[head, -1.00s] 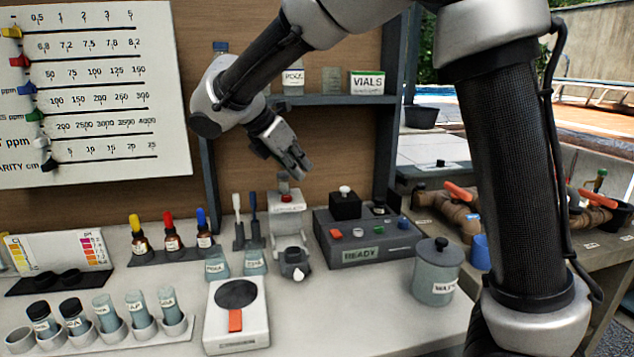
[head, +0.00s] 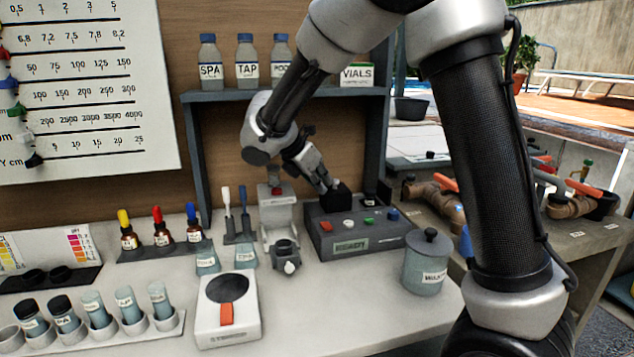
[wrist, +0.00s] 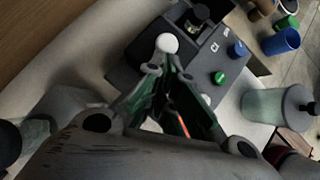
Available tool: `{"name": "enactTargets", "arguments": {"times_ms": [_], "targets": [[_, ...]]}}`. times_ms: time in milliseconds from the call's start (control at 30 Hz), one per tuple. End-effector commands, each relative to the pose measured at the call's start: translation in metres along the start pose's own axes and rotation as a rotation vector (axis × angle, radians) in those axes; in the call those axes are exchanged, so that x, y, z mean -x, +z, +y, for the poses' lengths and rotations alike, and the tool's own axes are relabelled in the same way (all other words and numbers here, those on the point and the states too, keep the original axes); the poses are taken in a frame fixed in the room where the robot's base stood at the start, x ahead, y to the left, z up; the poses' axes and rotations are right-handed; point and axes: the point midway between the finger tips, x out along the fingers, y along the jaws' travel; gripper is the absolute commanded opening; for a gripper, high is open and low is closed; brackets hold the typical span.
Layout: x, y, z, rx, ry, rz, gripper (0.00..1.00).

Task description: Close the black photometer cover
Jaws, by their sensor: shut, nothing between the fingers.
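The photometer (head: 345,243) is a dark grey box with a lit READY display and coloured buttons, at the back right of the counter. Its black cover (head: 341,198) is a block on the left of its top. An uncovered well (head: 370,201) lies to the right of it; the well also shows at the top of the wrist view (wrist: 196,16). My gripper (head: 328,184) is shut and empty, its tips at the cover's upper left. In the wrist view a white knob (wrist: 166,43) shows just beyond my fingertips (wrist: 168,74). Contact cannot be told.
A grey device with a red button (head: 277,208) stands left of the photometer. A lidded grey canister (head: 427,262) stands front right. A white stirrer plate (head: 228,310) and a rack of vials (head: 95,330) are in front. A shelf (head: 290,94) with bottles is above.

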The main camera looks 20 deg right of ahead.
Motion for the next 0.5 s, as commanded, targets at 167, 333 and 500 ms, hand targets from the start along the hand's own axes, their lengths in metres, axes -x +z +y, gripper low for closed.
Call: {"name": "enactTargets", "arguments": {"times_ms": [167,333,500], "targets": [[0.000,0.000,0.000,0.000,0.000,0.000,0.00],[-0.007,0.010,-0.006,-0.003,-0.002,0.000,0.00],[-0.032,0.041,-0.027,-0.006,-0.004,0.001,0.00]]}}
